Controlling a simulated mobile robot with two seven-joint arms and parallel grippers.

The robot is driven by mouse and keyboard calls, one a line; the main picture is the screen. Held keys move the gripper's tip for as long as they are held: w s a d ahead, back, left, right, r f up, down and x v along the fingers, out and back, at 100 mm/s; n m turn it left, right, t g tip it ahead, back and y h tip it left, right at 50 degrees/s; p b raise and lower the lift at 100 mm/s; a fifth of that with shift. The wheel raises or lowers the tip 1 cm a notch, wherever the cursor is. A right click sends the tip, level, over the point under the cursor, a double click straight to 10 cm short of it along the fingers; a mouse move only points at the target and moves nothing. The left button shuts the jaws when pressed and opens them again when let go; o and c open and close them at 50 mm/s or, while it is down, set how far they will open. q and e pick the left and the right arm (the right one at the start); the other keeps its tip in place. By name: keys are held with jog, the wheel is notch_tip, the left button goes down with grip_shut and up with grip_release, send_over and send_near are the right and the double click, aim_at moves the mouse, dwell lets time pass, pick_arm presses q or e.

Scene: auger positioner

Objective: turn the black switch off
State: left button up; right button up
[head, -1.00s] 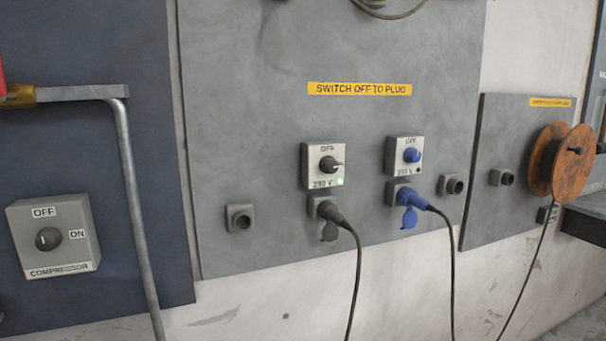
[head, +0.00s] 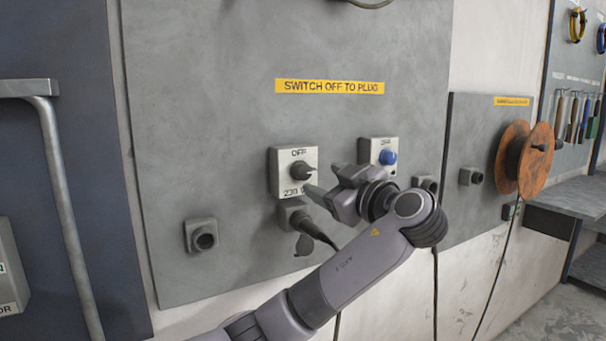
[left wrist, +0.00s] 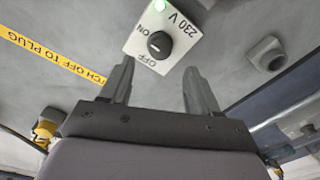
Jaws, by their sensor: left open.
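The black switch (head: 301,170) is a round knob on a light box labelled OFF at the top and 230 V below. In the head view its pointer end points right. In the left wrist view the black knob (left wrist: 159,44) lies ahead of the fingertips, with a lit green lamp beyond it. My left gripper (head: 324,180) is open and empty, just right of the box in the head view. In the left wrist view its fingers (left wrist: 158,70) are spread and apart from the knob. The lamp is hidden in the head view. My right gripper is not in view.
A blue switch (head: 387,157) sits to the right, partly behind my gripper. A black plug (head: 318,231) with its cable is in the socket below the black switch. An empty socket (head: 202,236) is lower left. An orange reel (head: 524,160) is at right.

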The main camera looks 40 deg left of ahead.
aim_at(306, 172)
pick_arm(q)
jog(key=p+x, duration=0.1)
jog(key=x, duration=0.4)
jog(key=shift+a+r, duration=0.15)
jog(key=shift+a, duration=0.25)
jog(key=shift+w+a+p, duration=0.2)
jog(key=shift+a+p, duration=0.15)
jog(key=shift+a, duration=0.2)
jog(key=c, duration=1)
